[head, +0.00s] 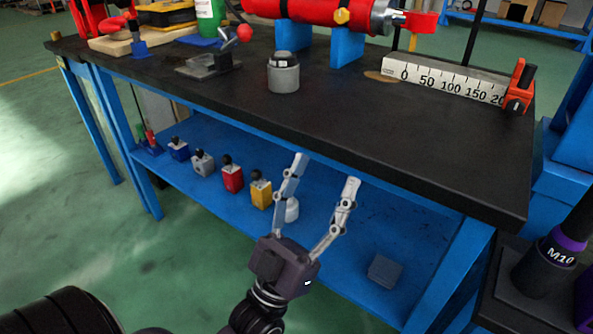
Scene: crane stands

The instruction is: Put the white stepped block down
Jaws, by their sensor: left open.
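A small white piece (292,210) stands on the blue lower shelf, partly hidden behind one finger of my left gripper; it may be the white stepped block, but its steps cannot be made out. My left gripper (326,171) is open, with nothing visible between its fingers. Its fingertips show in front of the bench's front edge, above the shelf in the picture. A light grey, stepped round piece (284,76) with a dark mark stands upright on the black bench top (330,115), apart from the gripper. My right gripper is not in view.
The shelf (345,235) also holds a yellow block (261,194), a red block (232,179), a grey block (203,164), a blue block (178,150) and a grey square piece (385,271). A ruler bar (450,84) and a red cylinder (310,11) are on the bench.

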